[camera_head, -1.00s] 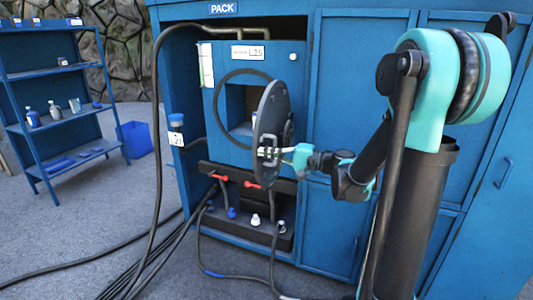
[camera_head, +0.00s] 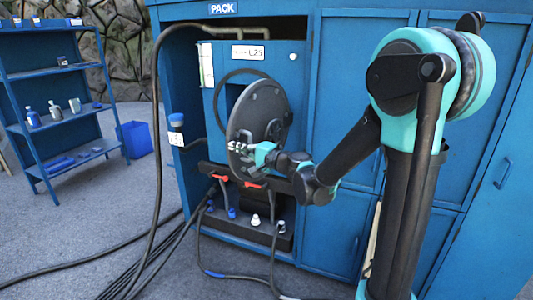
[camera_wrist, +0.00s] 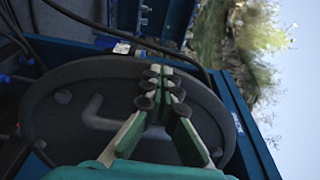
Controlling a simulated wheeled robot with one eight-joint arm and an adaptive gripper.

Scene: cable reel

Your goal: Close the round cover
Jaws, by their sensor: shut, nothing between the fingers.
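The round cover (camera_head: 262,108) is a dark grey disc with bolts, in front of the round opening (camera_head: 226,88) in the blue cabinet. It stands partly open, turned at an angle, and hides much of the opening. In the wrist view the cover (camera_wrist: 60,125) fills the middle, with a bent handle (camera_wrist: 92,112) on its face. My gripper (camera_head: 238,147) is at the lower left part of the cover's outer face. In the wrist view my gripper's fingers (camera_wrist: 160,95) are together with nothing between them, over the cover near its rim. Whether they touch it is unclear.
Two red valve handles (camera_head: 254,185) and several small bottles (camera_head: 255,220) sit below the cover. A thick black hose (camera_head: 157,130) hangs at the left. A blue shelf (camera_head: 58,112) and a blue bin (camera_head: 136,138) stand farther left.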

